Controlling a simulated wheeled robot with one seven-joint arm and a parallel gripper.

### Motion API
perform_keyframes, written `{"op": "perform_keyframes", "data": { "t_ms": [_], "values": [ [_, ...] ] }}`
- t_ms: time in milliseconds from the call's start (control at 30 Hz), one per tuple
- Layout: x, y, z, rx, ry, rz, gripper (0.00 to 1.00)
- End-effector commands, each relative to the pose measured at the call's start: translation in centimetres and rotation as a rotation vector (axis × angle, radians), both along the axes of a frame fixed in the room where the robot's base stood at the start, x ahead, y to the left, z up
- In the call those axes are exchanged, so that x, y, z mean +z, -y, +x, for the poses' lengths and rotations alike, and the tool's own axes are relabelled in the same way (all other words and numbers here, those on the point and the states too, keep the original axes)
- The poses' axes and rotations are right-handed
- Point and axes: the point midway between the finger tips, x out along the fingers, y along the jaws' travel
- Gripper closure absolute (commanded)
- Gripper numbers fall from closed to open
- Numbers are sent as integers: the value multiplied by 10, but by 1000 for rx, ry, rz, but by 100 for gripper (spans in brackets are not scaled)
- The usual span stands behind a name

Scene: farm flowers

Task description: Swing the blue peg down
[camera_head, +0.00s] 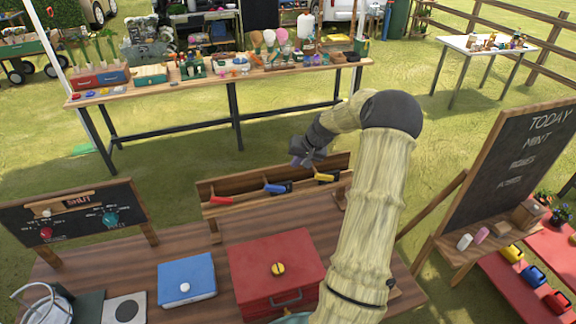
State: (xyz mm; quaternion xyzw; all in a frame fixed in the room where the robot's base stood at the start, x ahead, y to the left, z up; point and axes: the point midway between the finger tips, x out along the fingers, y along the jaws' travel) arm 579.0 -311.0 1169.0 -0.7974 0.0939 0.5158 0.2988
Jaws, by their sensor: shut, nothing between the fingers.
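The blue peg (274,188) is the middle one of three coloured pegs on a wooden rack (258,204) at the back of the brown table. It points left from a dark mount and looks close to level. My gripper (303,163) is dark grey, shut and empty. It hangs in front of the rack's top edge in the picture, above and right of the blue peg, apart from it. The exact depth gap cannot be told.
A red peg (220,200) sits left and a yellow peg (326,177) right of the blue one. A red box (277,262) and a blue box (187,279) stand on the table. A dial board (77,215) is at left, a chalkboard (508,160) at right.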

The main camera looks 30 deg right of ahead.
Motion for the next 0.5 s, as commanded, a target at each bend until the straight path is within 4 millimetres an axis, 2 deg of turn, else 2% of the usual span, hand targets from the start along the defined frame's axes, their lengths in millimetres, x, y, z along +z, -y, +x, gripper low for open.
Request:
{"op": "perform_keyframes", "data": {
  "t_ms": [300, 500],
  "values": [
    [-1, 41, -33, -1, 1, -2, 100],
    [2, 49, -40, 0, 1, -1, 100]
  ]
}}
